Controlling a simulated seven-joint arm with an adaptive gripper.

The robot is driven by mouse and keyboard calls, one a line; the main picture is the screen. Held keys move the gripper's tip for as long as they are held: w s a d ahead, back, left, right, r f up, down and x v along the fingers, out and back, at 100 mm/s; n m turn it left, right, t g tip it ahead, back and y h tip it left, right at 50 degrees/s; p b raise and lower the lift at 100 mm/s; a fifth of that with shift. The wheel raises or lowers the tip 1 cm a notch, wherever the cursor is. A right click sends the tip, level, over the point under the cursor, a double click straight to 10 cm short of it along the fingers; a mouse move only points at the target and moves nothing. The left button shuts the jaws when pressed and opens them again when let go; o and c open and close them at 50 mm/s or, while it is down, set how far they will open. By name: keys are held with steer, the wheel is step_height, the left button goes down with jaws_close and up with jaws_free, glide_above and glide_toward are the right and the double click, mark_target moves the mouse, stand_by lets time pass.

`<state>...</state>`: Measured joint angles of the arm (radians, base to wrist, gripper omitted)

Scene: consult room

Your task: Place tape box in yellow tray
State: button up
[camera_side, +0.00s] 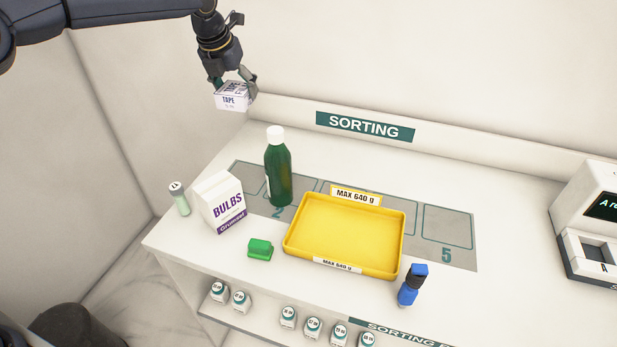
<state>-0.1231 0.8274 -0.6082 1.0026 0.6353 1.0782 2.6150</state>
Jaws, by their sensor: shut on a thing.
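My gripper (232,82) is shut on the tape box (232,99), a small white box with "TAPE" printed on it. It holds the box in the air at the upper left, well above the table and apart from everything on it. The yellow tray (293,247) is a shallow rectangular tray lying on the grey sorting mat and the white table. It is empty and carries "MAX 640 g" labels at its back and front. The tray is below and to the right of my gripper.
A green bottle (278,172) with a white cap stands left of the tray. A BULBS box (220,203), a small tube (180,199) and a green block (260,249) are on the left. A blue bottle (412,286) stands right of the tray. A white machine (590,225) is far right.

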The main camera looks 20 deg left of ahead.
step_height(320, 180, up, 4)
steer(key=shift+f, duration=0.1)
steer(key=shift+m, duration=0.4)
steer(key=s+d, duration=0.2)
steer(key=d, duration=0.1)
steer(key=s+d, duration=0.3)
steer(key=d, duration=0.1)
steer(key=s+d, duration=0.3)
steer(key=d, duration=0.1)
steer(key=shift+d+r, duration=0.25)
steer(key=shift+r, duration=0.1)
steer(key=s+d+f, duration=0.1)
steer(key=s+d, duration=0.3)
steer(key=s, duration=0.4)
steer(key=s+d, duration=0.5)
steer(key=s, duration=0.3)
glide_toward(336, 224)
steer(key=shift+w+a+f, duration=0.25)
steer(key=shift+w+f, duration=0.65)
steer(key=shift+w, duration=0.05)
steer(key=shift+w+f, duration=0.1)
steer(key=shift+f, duration=1.5)
